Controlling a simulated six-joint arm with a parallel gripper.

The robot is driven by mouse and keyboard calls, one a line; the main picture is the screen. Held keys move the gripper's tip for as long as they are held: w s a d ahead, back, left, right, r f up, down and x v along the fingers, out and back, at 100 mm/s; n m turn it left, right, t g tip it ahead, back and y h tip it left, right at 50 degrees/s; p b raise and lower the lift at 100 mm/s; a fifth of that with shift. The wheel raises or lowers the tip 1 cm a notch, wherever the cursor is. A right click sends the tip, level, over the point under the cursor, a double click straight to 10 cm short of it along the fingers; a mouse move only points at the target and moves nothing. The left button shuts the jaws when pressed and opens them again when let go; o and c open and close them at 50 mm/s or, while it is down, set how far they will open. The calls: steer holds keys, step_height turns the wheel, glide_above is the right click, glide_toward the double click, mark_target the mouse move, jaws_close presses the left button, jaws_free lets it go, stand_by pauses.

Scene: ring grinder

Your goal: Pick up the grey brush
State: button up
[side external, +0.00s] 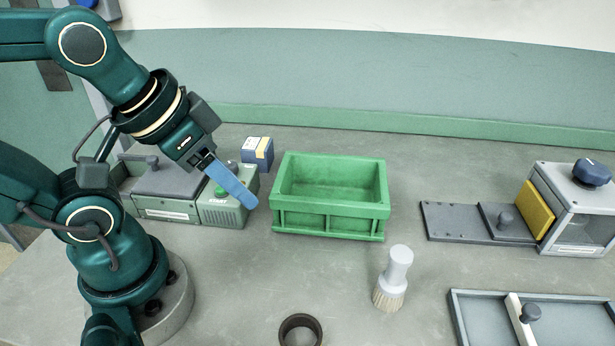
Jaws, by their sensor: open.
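The grey brush (395,276) stands upright on the bench, its pale grey handle up and its tan bristles down on the surface. It is in front of the green crate's right end. My gripper (245,200) is up at the left, above the small machine and left of the green crate. It points down to the right, with a blue finger in sight; the other finger is mostly hidden behind it. It is open and holds nothing. It is well away from the brush, to its left and higher.
An empty green crate (330,222) stands between my gripper and the brush. A dark ring (301,318) lies at the front. A grey-green machine (167,200) and a blue box (257,153) are at left. A grey tray (470,318) and a fixture (575,212) are at right.

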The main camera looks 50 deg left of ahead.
steer(key=o, duration=0.3)
